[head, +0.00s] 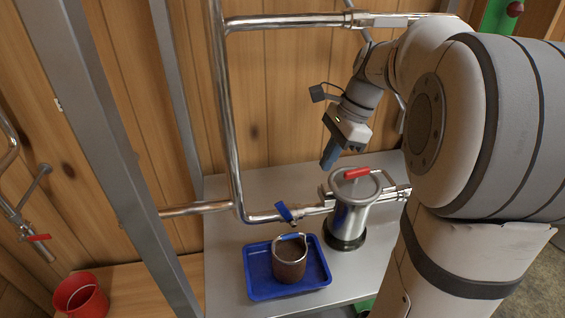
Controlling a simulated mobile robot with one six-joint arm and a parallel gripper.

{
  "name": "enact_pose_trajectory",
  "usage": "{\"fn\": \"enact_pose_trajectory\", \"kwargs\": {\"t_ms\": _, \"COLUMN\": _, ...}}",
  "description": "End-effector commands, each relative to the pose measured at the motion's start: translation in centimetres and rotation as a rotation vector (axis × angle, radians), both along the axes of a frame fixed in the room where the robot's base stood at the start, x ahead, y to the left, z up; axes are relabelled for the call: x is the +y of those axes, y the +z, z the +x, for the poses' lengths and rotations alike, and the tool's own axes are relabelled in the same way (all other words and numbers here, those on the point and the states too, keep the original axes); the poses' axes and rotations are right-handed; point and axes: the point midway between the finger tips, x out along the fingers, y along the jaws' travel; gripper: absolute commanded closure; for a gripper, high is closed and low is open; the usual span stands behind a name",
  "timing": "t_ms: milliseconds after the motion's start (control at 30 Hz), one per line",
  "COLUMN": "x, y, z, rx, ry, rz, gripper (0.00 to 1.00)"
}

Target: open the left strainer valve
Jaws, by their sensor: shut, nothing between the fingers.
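A valve with a blue lever (284,212) sits on the low metal pipe, left of the strainer. The lever lies at a slant to the pipe. The strainer (348,220) is an upright metal canister on the grey table, with a red grip (357,173) on its top. My gripper (329,159) points down above and behind the strainer, up and to the right of the blue lever. Its blue fingers are shut and empty, clear of the lever. Any valve behind or right of the strainer is largely hidden by the strainer and my arm.
A blue tray (254,287) holding a brown basket (289,263) stands on the table (223,254) in front of the lever. A tall pipe (229,130) rises behind. A grey post (120,160), a red-handled valve (38,237) and a red bucket (80,298) are at left.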

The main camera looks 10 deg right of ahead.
Motion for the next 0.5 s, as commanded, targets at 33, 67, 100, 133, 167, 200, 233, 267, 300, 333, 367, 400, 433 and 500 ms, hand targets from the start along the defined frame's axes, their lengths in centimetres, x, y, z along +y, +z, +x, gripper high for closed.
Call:
{"fn": "enact_pose_trajectory", "kwargs": {"t_ms": 33, "x": -0.2, "y": 0.2, "z": 0.3, "rx": 0.012, "ry": -0.024, "rz": 0.009, "gripper": 1.00}}
{"fn": "enact_pose_trajectory", "kwargs": {"t_ms": 67, "x": -0.2, "y": 0.1, "z": 0.3, "rx": 0.016, "ry": -0.034, "rz": 0.012, "gripper": 1.00}}
{"fn": "enact_pose_trajectory", "kwargs": {"t_ms": 100, "x": -0.1, "y": -0.2, "z": 0.4, "rx": 0.020, "ry": -0.041, "rz": 0.014, "gripper": 1.00}}
{"fn": "enact_pose_trajectory", "kwargs": {"t_ms": 133, "x": 0.0, "y": -0.5, "z": 0.4, "rx": 0.021, "ry": -0.043, "rz": 0.015, "gripper": 1.00}}
{"fn": "enact_pose_trajectory", "kwargs": {"t_ms": 167, "x": 0.1, "y": -0.9, "z": 0.4, "rx": 0.021, "ry": -0.043, "rz": 0.015, "gripper": 1.00}}
{"fn": "enact_pose_trajectory", "kwargs": {"t_ms": 200, "x": 0.4, "y": -1.4, "z": 0.3, "rx": 0.021, "ry": -0.041, "rz": 0.015, "gripper": 1.00}}
{"fn": "enact_pose_trajectory", "kwargs": {"t_ms": 233, "x": 0.6, "y": -1.9, "z": 0.3, "rx": 0.021, "ry": -0.040, "rz": 0.015, "gripper": 1.00}}
{"fn": "enact_pose_trajectory", "kwargs": {"t_ms": 267, "x": 0.8, "y": -2.4, "z": 0.3, "rx": 0.022, "ry": -0.040, "rz": 0.015, "gripper": 1.00}}
{"fn": "enact_pose_trajectory", "kwargs": {"t_ms": 300, "x": 1.1, "y": -3.2, "z": 0.3, "rx": 0.020, "ry": -0.039, "rz": 0.015, "gripper": 1.00}}
{"fn": "enact_pose_trajectory", "kwargs": {"t_ms": 333, "x": 1.3, "y": -3.8, "z": 0.3, "rx": 0.022, "ry": -0.039, "rz": 0.015, "gripper": 1.00}}
{"fn": "enact_pose_trajectory", "kwargs": {"t_ms": 367, "x": 1.6, "y": -4.4, "z": 0.2, "rx": 0.022, "ry": -0.038, "rz": 0.015, "gripper": 1.00}}
{"fn": "enact_pose_trajectory", "kwargs": {"t_ms": 400, "x": 1.8, "y": -5.3, "z": 0.3, "rx": 0.022, "ry": -0.038, "rz": 0.014, "gripper": 1.00}}
{"fn": "enact_pose_trajectory", "kwargs": {"t_ms": 433, "x": 2.1, "y": -5.9, "z": 0.3, "rx": 0.022, "ry": -0.038, "rz": 0.014, "gripper": 1.00}}
{"fn": "enact_pose_trajectory", "kwargs": {"t_ms": 500, "x": 2.6, "y": -7.3, "z": 0.2, "rx": 0.021, "ry": -0.038, "rz": 0.013, "gripper": 1.00}}
